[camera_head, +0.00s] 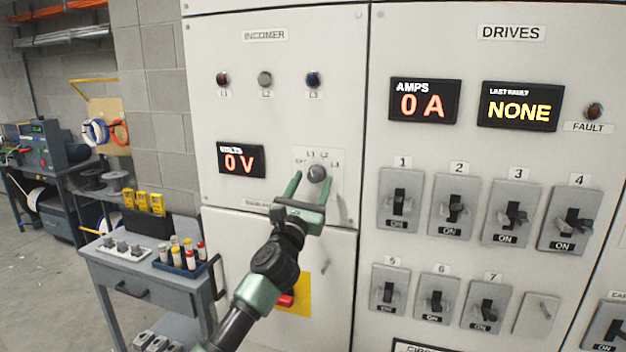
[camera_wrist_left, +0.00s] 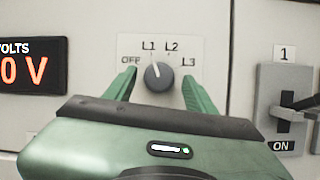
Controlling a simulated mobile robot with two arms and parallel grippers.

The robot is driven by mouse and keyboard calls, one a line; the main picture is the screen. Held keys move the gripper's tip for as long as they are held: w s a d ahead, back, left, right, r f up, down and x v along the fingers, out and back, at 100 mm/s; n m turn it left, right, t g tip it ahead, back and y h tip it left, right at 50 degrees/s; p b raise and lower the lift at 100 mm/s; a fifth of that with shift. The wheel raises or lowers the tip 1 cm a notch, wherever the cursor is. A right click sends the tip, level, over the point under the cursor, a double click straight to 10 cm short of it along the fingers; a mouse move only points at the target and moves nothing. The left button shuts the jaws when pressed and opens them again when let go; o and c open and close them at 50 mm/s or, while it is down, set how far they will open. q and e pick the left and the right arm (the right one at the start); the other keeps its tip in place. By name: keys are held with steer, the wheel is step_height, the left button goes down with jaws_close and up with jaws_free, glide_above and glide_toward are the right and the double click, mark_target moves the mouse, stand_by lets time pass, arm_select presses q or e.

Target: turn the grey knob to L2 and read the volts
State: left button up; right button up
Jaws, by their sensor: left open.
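The grey knob (camera_head: 317,173) sits on a pale plate on the INCOMER panel, marked OFF, L1, L2 and L3. In the left wrist view the knob (camera_wrist_left: 158,76) has a pale pointer line that leans slightly left of upright, toward L1. The volts display (camera_head: 241,160) reads 0 V in red; it also shows at the left of the wrist view (camera_wrist_left: 32,67). My left gripper (camera_head: 310,182) is open, with one green finger on each side of the knob. In the wrist view the fingers stand apart from it. My right gripper is not in view.
Breaker switches (camera_head: 400,200) and the AMPS display (camera_head: 425,101), reading 0 A, are on the DRIVES panel at right. Three lamps, L1, L2 and L3, sit above the knob. A grey cart (camera_head: 150,280) with small parts stands at lower left, with open floor beyond it.

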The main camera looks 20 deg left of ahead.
arm_select(q)
steer(key=shift+w+r, duration=0.15)
steer(key=shift+w, duration=0.2)
steer(key=shift+w+a, duration=0.1)
steer(key=shift+w, duration=0.05)
jaws_close()
steer(key=shift+r, duration=0.1)
